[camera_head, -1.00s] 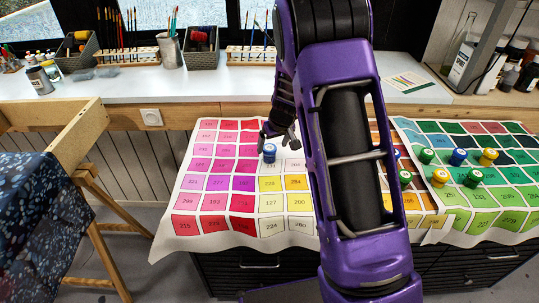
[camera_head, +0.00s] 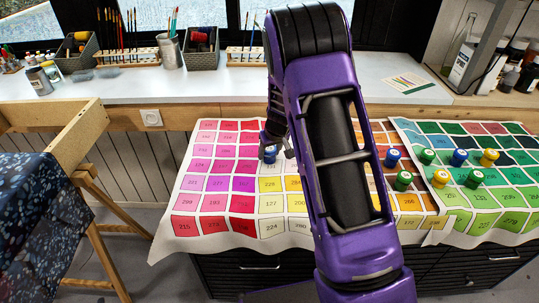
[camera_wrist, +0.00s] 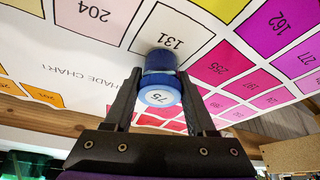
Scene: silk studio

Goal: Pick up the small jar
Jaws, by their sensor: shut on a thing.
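The small jar (camera_head: 269,155) is blue with a lid; in the head view it is at the shade chart (camera_head: 196,180) near its white square, partly covered by my fingers. In the wrist view the jar (camera_wrist: 160,97) shows a round label reading 75. My gripper (camera_wrist: 160,76) has one finger on each side of it and is shut on it. In the head view my gripper (camera_head: 276,152) points down around the jar. I cannot tell whether the jar touches the chart.
Other lidded jars stand on the charts to the right: blue (camera_head: 392,158), green (camera_head: 403,180) and yellow (camera_head: 440,179), among several. Behind is a white counter with brushes in a metal cup (camera_head: 169,54) and baskets (camera_head: 201,50).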

